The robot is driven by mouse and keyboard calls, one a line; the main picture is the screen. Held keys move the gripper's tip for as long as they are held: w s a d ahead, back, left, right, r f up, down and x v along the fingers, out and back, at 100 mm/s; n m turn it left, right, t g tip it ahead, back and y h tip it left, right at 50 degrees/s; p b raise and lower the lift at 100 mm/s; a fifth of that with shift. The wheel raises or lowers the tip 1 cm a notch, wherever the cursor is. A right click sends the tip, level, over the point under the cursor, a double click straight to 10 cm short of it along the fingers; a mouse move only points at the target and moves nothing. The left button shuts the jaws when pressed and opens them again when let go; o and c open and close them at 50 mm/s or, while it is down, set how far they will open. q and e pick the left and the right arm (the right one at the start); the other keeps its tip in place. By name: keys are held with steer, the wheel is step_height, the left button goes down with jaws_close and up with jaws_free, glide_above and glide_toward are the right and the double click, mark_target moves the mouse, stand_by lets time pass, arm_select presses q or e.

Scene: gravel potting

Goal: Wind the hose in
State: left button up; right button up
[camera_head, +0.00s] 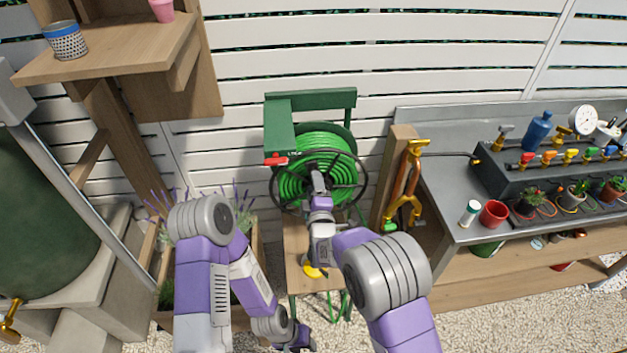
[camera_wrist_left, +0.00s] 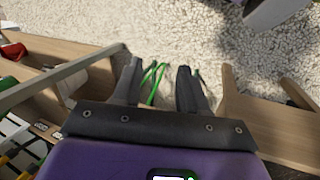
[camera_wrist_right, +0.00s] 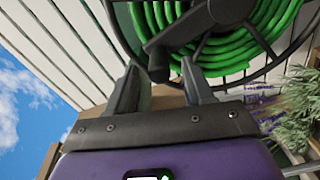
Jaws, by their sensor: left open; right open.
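The hose reel (camera_head: 358,168) stands against the white slatted fence, with green hose (camera_head: 300,178) wound on it inside a dark wheel. My right gripper (camera_head: 318,180) is in front of the reel. In the right wrist view the open fingers (camera_wrist_right: 163,85) are on either side of a dark crank handle (camera_wrist_right: 158,62), and I cannot tell whether they touch it. My left gripper (camera_head: 298,342) is low, near the gravel. In the left wrist view its open fingers (camera_wrist_left: 158,85) are empty, with loose green hose (camera_wrist_left: 154,82) beyond them.
A red lever (camera_head: 275,160) is on the reel's green housing. A lavender planter (camera_head: 168,318) stands left of the reel. A grey bench (camera_head: 450,200) with pots, a red cup (camera_head: 493,213) and taps is on the right. A yellow piece (camera_head: 313,271) shows below the reel.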

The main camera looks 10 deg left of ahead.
steer(key=shift+p+v, duration=0.3)
steer(key=shift+v, duration=2.2)
